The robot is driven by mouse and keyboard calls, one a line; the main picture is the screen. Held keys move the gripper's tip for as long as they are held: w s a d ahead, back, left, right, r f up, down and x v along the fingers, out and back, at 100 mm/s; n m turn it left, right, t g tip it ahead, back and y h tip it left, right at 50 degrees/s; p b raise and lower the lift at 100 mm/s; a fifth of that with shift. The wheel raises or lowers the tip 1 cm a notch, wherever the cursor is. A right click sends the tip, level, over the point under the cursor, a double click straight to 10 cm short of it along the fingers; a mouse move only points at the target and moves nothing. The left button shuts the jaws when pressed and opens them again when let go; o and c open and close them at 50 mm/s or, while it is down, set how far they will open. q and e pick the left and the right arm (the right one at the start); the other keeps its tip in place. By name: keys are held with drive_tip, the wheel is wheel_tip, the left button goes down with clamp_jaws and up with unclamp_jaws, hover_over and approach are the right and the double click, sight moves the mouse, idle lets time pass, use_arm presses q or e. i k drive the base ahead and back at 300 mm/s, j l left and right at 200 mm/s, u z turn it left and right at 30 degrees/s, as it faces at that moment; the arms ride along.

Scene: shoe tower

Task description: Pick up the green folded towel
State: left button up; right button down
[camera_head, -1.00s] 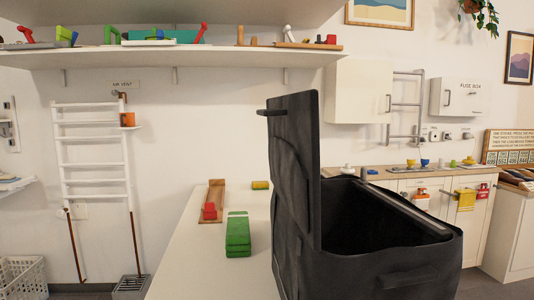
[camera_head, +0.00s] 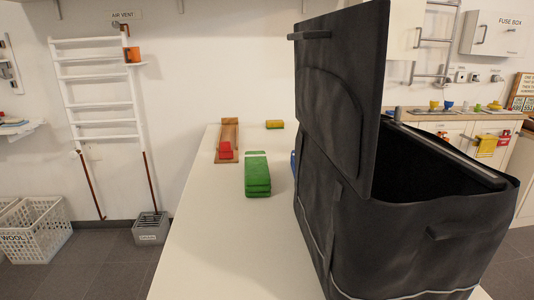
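The green folded towel (camera_head: 257,176) lies on the white counter (camera_head: 215,240), left of a large dark bin. It is a neat stack with a pale band across its far part. Nothing covers it from this view. Neither of my grippers shows in the head view.
The tall black bin (camera_head: 400,215) with its lid upright stands close to the right of the towel. Behind the towel are a wooden board (camera_head: 229,133) with a red block (camera_head: 225,150) and a yellow sponge-like block (camera_head: 275,124). The counter's near part is clear. A white basket (camera_head: 35,232) stands on the floor.

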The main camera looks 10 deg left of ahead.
sight(256, 172)
drive_tip(key=k+j+z, duration=0.15)
drive_tip(key=z, duration=0.3)
drive_tip(key=k+j+z, duration=0.2)
drive_tip(key=z, duration=0.25)
drive_tip(key=k+j+z, duration=0.2)
drive_tip(key=z, duration=0.25)
drive_tip(key=k+z, duration=0.2)
drive_tip(key=z, duration=0.3)
drive_tip(key=k+j+z, duration=0.15)
drive_tip(key=z, duration=0.25)
drive_tip(key=k+j+z, duration=0.15)
drive_tip(key=z, duration=0.25)
drive_tip(key=k+z, duration=0.15)
drive_tip(key=z, duration=0.25)
drive_tip(key=k+z, duration=0.2)
drive_tip(key=z, duration=0.2)
drive_tip(key=k+z, duration=0.15)
drive_tip(key=z, duration=0.25)
drive_tip(key=k+j+z, duration=0.15)
drive_tip(key=k+z, duration=0.55)
drive_tip(key=k, duration=0.15)
drive_tip(key=k+j+u, duration=0.9)
drive_tip(key=i+j, duration=0.05)
drive_tip(key=j, duration=0.05)
